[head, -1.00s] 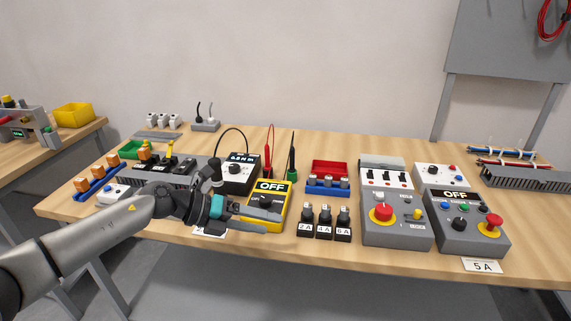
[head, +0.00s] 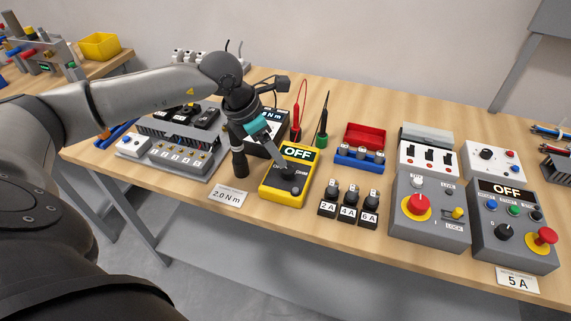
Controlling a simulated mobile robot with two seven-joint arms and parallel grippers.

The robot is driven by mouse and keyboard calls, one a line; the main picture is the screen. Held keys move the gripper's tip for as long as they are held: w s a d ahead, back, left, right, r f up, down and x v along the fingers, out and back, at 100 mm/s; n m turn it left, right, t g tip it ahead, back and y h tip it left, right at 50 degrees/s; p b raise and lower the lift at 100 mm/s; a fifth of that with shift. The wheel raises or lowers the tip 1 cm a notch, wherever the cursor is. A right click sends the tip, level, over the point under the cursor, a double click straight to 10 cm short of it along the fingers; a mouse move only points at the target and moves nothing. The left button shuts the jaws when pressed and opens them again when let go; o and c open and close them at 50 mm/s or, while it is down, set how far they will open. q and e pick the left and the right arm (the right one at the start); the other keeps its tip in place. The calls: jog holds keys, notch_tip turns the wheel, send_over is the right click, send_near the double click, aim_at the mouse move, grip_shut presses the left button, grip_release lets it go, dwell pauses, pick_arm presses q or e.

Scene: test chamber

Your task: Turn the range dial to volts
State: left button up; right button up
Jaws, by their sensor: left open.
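The yellow multimeter (head: 267,194) lies on the front part of the bench, and its display reads OFF. My left gripper (head: 284,168) points down over the dial from the upper left. It is open, with its fingertips at or just above the dial. I cannot tell whether they touch it. The fingers partly hide the dial and the labels around it, so the pointer's setting is hard to read. My right gripper is not in view.
A dark screwdriver-like tool (head: 238,158) stands left of the meter, behind a "2.0 Nm" card (head: 229,196). Red (head: 297,128) and green (head: 321,139) probes stand behind. Several fuse blocks (head: 348,212) and a grey control box (head: 430,222) are to the right.

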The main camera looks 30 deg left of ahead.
aim_at(287, 169)
pick_arm(q)
jog(key=x, duration=0.8)
jog(key=shift+c, duration=0.2)
grip_shut()
